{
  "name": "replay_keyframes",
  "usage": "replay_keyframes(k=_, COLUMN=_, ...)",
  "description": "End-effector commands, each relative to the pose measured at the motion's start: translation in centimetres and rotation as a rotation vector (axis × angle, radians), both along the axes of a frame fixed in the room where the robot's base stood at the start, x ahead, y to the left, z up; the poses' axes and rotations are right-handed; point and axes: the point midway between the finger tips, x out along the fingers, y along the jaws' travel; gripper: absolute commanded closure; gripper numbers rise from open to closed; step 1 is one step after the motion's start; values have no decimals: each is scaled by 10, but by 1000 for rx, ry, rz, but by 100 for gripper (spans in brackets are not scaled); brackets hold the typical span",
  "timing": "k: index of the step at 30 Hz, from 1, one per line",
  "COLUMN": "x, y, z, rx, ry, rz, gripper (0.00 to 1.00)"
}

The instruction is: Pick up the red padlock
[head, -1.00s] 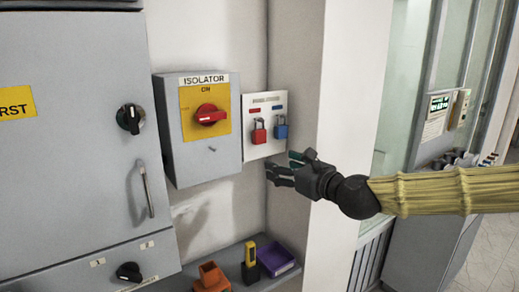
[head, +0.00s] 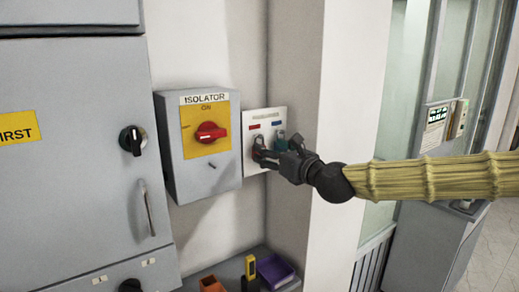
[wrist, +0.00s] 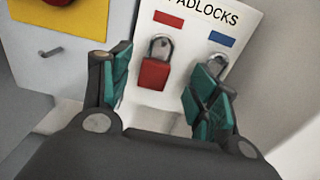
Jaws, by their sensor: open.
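The red padlock (wrist: 153,73) hangs by its silver shackle on the white padlock board (wrist: 185,20), under a red label. In the wrist view my gripper (wrist: 160,85) is open, with one green-padded finger on each side of the red padlock and a gap to each. The right finger overlaps the blue padlock (wrist: 217,63), which is partly hidden behind it. In the head view my gripper (head: 268,150) is at the board and covers much of both padlocks. The head view does not show whether the fingers touch anything.
The grey isolator box (head: 181,178) with its red rotary switch (head: 210,132) stands just left of the board. A wall corner is close on the right. Below, a shelf holds an orange bin (head: 212,284), a yellow and black item (head: 250,270) and a purple tray (head: 276,270).

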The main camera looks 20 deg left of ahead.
Motion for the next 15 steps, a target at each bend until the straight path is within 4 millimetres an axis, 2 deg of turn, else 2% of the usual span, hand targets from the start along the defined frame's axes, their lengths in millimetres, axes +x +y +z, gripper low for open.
replay_keyframes(k=1, x=3, y=6, z=5, rx=-3, ry=0, rz=1, gripper=39)
replay_keyframes(k=9, x=19, y=29, z=3, rx=-2, ry=0, rz=1, gripper=39)
replay_keyframes(k=15, x=24, y=35, z=1, rx=-1, ry=1, rz=0, gripper=39)
